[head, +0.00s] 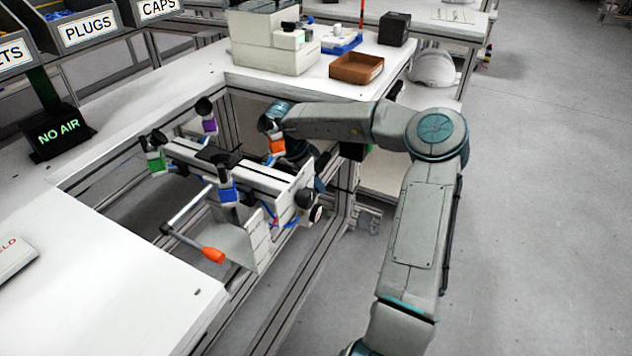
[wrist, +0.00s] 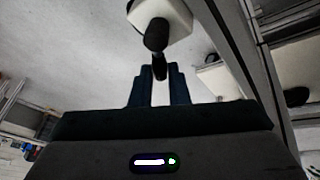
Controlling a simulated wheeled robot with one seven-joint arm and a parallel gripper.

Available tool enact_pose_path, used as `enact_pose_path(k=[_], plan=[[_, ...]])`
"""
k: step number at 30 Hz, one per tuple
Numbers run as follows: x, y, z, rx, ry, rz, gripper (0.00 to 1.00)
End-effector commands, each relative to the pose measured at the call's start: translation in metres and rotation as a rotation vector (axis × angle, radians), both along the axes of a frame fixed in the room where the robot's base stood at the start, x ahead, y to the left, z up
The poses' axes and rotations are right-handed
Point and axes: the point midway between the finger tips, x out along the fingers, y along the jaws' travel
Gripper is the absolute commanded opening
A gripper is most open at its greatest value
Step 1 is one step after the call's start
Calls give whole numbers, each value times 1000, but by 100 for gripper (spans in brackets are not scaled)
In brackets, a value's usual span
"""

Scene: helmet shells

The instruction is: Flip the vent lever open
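In the wrist view, a black lever-like part (wrist: 156,36) sticks out of a white block (wrist: 172,14). It appears to be the vent lever, but I cannot be sure. Its lower tip lies at the mouth of my gripper (wrist: 160,72). The two dark fingers stand apart with a light gap between them; contact with the lever cannot be told. In the head view, my wrist is over the back right end of the fixture (head: 235,170), and its fingertips are hidden. A separate rod with an orange handle (head: 212,255) is at the fixture's front.
The fixture carries coloured clamps, including a green one (head: 155,160) and a blue one (head: 228,192). Black knobs (head: 305,198) stick out on its right. A NO AIR sign (head: 58,132) stands left. A brown tray (head: 356,68) is on the back bench. Floor at right is clear.

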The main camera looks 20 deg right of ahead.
Motion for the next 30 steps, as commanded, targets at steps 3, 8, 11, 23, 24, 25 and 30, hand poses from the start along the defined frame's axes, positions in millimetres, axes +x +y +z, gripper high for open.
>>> enact_pose_path(k=[3, 8, 11, 23, 24, 25, 30], plan=[[0, 0, 0, 0, 0, 2, 0], [2, 1, 4, 1, 1, 88, 0], [6, 2, 4, 1, 2, 213, 0], [15, 6, 0, -1, 0, 477, 0], [15, 6, 0, -1, 0, 477, 0], [15, 6, 0, -1, 0, 477, 0], [15, 6, 0, -2, -1, 475, 21]])
